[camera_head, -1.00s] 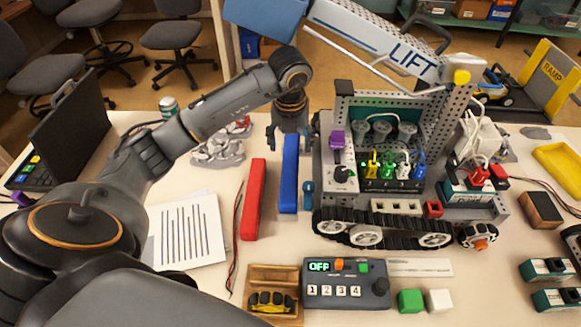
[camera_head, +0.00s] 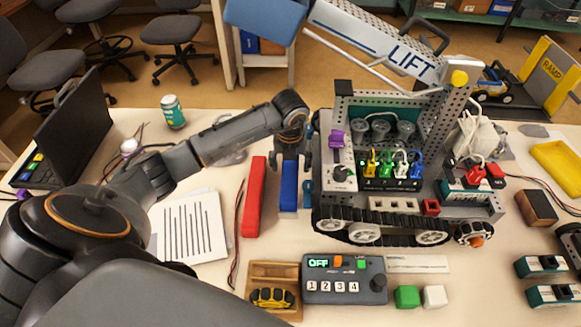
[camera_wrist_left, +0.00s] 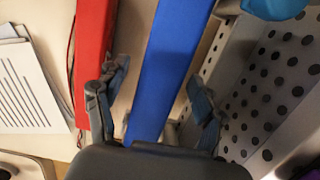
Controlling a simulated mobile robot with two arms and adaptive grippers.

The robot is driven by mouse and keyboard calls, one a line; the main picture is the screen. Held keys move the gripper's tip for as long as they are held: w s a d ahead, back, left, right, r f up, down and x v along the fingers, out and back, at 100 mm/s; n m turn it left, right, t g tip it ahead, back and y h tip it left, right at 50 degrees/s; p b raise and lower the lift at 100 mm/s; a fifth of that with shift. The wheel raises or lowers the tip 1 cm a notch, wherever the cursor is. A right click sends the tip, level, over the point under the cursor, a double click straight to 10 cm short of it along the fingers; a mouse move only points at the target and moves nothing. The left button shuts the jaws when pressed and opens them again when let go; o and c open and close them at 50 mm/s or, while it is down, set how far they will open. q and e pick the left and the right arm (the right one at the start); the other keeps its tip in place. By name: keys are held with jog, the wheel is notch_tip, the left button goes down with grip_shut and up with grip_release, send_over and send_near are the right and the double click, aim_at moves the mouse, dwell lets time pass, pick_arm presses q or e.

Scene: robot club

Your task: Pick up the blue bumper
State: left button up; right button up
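The blue bumper (camera_head: 288,190) is a long bar on the table between the red bumper (camera_head: 254,198) and the tracked robot (camera_head: 365,236). My left gripper (camera_head: 291,172) is over its far part, pointing down and hiding that end. In the left wrist view the blue bumper (camera_wrist_left: 172,62) runs between the two fingers of my left gripper (camera_wrist_left: 155,105), which are spread with a gap on each side. The red bumper (camera_wrist_left: 93,45) is close to the left finger. My right gripper is not in view.
The tracked robot's perforated side panel (camera_wrist_left: 285,75) stands close to the right finger. A control box (camera_head: 345,281) and wooden tray (camera_head: 274,269) lie in front. Striped paper (camera_head: 190,228) and a thin wire (camera_head: 238,235) lie to the left.

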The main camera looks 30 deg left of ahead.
pick_arm(q)
jog(key=c, duration=1.4)
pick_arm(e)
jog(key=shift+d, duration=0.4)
pick_arm(q)
jog(key=shift+r, duration=0.1)
